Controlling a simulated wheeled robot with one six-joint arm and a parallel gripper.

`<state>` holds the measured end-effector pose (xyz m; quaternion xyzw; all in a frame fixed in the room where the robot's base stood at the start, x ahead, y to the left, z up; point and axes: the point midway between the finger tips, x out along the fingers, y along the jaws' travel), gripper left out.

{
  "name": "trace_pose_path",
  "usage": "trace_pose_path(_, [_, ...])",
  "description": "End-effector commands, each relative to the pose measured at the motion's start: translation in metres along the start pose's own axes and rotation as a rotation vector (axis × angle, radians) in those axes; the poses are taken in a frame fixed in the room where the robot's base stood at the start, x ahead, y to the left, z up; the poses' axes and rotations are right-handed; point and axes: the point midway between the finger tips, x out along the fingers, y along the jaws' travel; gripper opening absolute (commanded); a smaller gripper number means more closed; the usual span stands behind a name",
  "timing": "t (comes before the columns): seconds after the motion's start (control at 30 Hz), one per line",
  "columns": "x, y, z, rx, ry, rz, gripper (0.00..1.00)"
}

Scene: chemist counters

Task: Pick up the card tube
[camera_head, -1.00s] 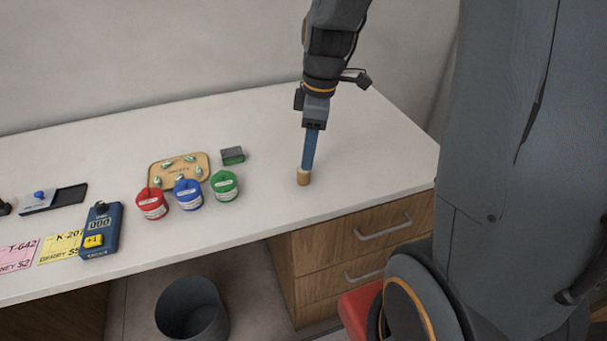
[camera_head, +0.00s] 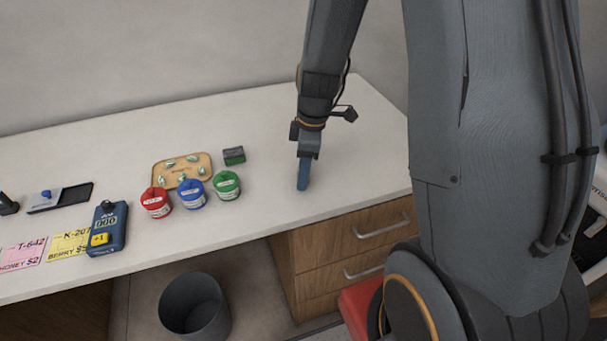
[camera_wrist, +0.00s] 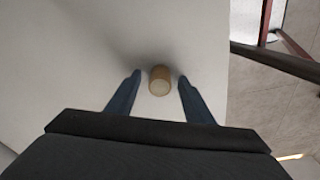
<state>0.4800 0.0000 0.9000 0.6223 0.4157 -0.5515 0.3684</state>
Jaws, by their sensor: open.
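The card tube (camera_wrist: 159,80) is a short brown cylinder with a pale round end, on the white counter in the wrist view. It appears between the two blue fingers of my gripper, with a gap on each side. In the head view my gripper (camera_head: 303,186) points straight down at the right part of the counter, and the tube is hidden behind its fingers. My gripper is open and holds nothing.
Red (camera_head: 156,203), blue (camera_head: 191,194) and green (camera_head: 227,186) jars stand left of my gripper, by a wooden tray (camera_head: 208,158) and a small dark green box (camera_head: 234,156). The counter (camera_head: 345,150) is clear around my gripper. Drawers (camera_head: 345,248) lie below.

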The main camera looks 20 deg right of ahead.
Motion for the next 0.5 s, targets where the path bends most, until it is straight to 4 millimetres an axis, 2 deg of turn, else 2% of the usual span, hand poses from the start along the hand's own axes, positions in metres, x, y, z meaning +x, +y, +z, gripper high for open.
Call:
trace_pose_path(0.17, [0.0001, 0.0001, -0.0001, 0.000, 0.000, 0.000, 0.47])
trace_pose_path(0.43, [0.0000, 0.0000, -0.0001, 0.000, 0.000, 0.000, 0.04])
trace_pose_path(0.5, [0.0000, 0.0000, -0.0001, 0.000, 0.000, 0.000, 0.04])
